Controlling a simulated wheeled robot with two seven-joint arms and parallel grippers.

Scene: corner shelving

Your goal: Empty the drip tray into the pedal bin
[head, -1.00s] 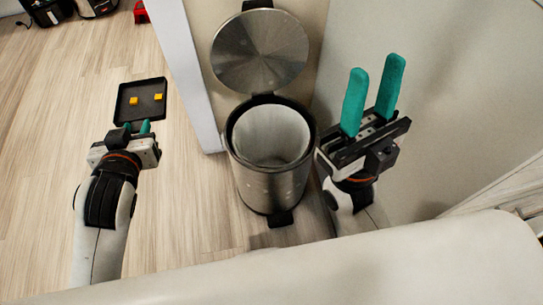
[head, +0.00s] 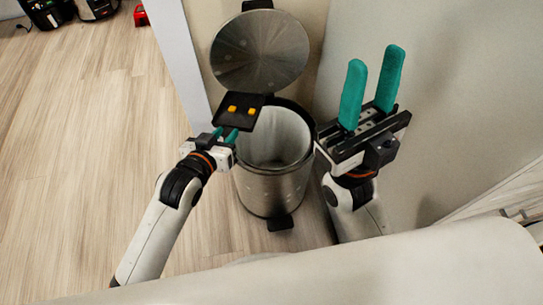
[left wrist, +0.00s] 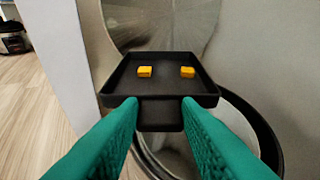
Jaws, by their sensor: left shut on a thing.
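My left gripper (head: 230,134) is shut on the black drip tray (head: 226,122) by its near edge. The left wrist view shows the tray (left wrist: 160,88) between the green fingers (left wrist: 160,110), roughly level. Two yellow-orange blocks lie in it, a left one (left wrist: 145,71) and a right one (left wrist: 187,72). The pedal bin (head: 270,185) is a steel cylinder with its round lid (head: 260,50) raised. In the head view the tray overlaps the left part of the bin's opening, in front of the lid. My right gripper (head: 368,85) is open and empty, right of the bin, fingers up.
A pale wall edge (head: 180,65) stands left of the bin, and a pale panel (head: 450,90) stands to the right. A pale surface (head: 300,265) crosses the front. Dark appliances (head: 65,10) and a red item (head: 140,15) sit far left. The wooden floor (head: 80,140) is clear.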

